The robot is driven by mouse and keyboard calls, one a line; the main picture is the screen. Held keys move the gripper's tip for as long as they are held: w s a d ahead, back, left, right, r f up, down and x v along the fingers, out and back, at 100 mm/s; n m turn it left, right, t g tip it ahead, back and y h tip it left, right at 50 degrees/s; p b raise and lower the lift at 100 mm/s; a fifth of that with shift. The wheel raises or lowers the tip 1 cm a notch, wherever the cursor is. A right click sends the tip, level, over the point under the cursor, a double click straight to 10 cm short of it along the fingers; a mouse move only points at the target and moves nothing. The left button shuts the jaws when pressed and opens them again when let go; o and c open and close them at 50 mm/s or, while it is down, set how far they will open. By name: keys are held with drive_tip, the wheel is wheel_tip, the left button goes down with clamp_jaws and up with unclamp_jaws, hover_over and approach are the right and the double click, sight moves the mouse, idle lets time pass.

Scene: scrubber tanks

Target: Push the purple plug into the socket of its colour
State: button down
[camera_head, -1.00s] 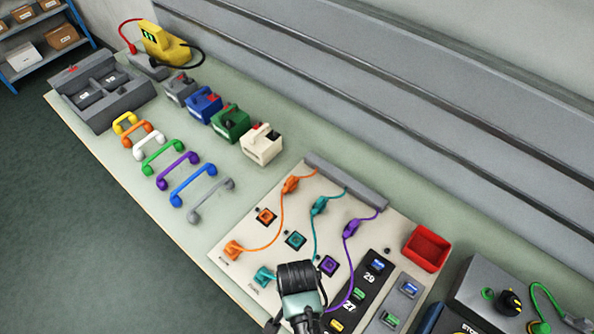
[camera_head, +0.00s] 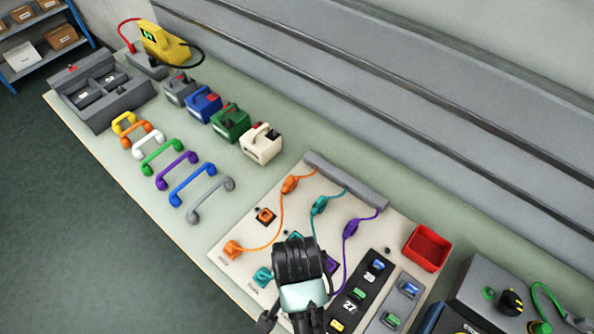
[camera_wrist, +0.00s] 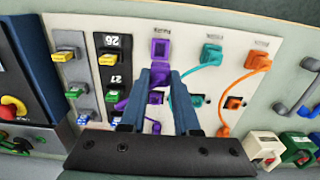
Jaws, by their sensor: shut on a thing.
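My gripper (camera_wrist: 161,68) is shut on the purple plug (camera_wrist: 161,49), which shows at the fingertips in the wrist view. My wrist hides the plug in the head view. The purple socket (camera_wrist: 157,97) shows between the fingers in the wrist view, apart from the plug. In the head view its edge (camera_head: 333,264) shows just right of my wrist. The purple cord (camera_head: 345,262) runs from its strain piece at the panel's back to the plug. I cannot tell how far the plug is above the panel.
The orange plug (camera_head: 232,250) and teal plug (camera_head: 262,276) lie on the pale panel (camera_head: 240,233), cords attached. The orange socket (camera_head: 265,216) is empty. Right of the purple socket are a black numbered strip (camera_head: 352,305) and a red tray (camera_head: 428,247). Coloured handles lie to the left.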

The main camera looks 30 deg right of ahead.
drive_tip(key=shift+r, duration=0.2)
drive_tip(key=w+d+f+b, duration=0.2)
drive_tip(key=w+d, duration=0.2)
drive_tip(key=d, duration=0.8)
drive_tip(key=shift+w+d, duration=0.15)
drive_tip(key=shift+w, duration=0.05)
drive_tip(key=shift+f, duration=0.1)
drive_tip(key=shift+f+b, duration=1.45)
drive_tip(key=shift+f, duration=1.5)
